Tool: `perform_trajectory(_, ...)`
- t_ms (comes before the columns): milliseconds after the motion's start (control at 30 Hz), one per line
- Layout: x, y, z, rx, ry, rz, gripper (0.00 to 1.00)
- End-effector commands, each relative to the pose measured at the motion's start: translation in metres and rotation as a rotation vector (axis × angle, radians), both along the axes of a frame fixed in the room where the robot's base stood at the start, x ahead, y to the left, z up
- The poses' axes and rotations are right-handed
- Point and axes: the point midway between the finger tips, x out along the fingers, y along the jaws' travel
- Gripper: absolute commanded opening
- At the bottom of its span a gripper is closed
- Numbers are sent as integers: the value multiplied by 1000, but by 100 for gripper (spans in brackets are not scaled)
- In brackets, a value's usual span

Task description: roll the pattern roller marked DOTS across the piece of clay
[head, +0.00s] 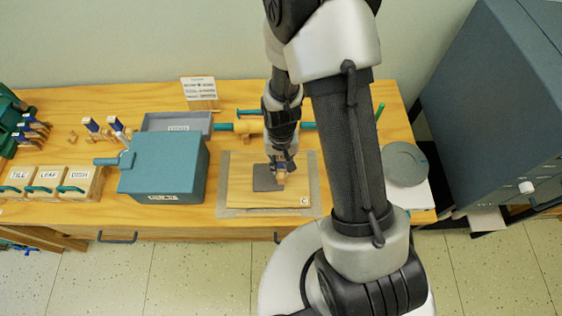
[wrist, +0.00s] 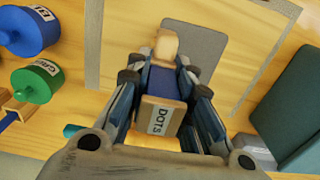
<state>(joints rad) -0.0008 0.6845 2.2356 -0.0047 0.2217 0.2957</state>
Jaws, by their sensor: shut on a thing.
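My gripper (head: 283,163) is shut on the roller marked DOTS (wrist: 160,118). In the wrist view my gripper's fingers (wrist: 160,80) close on both sides of its blue middle, with the label facing the camera and a pale wooden end pointing away. In the head view the roller's wooden end (head: 280,179) shows below the fingers, over the right part of the clay. The clay (head: 263,183) is a flat dark grey slab on a wooden board; it also shows in the wrist view (wrist: 205,45). I cannot tell whether roller and clay touch.
The wooden board (head: 250,200) lies on a grey mat (head: 222,205). A teal box (head: 165,172) stands to the left, with a grey tray (head: 150,122) behind it. A rolling pin (head: 248,127) lies behind the board. A grey disc (head: 405,164) is at the right.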

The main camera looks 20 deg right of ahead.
Motion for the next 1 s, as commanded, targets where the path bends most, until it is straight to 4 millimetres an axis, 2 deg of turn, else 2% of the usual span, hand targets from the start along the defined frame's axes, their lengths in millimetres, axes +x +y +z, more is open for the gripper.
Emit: perform_trajectory(1000, 0, 0, -10, 0, 0, 0, 0)
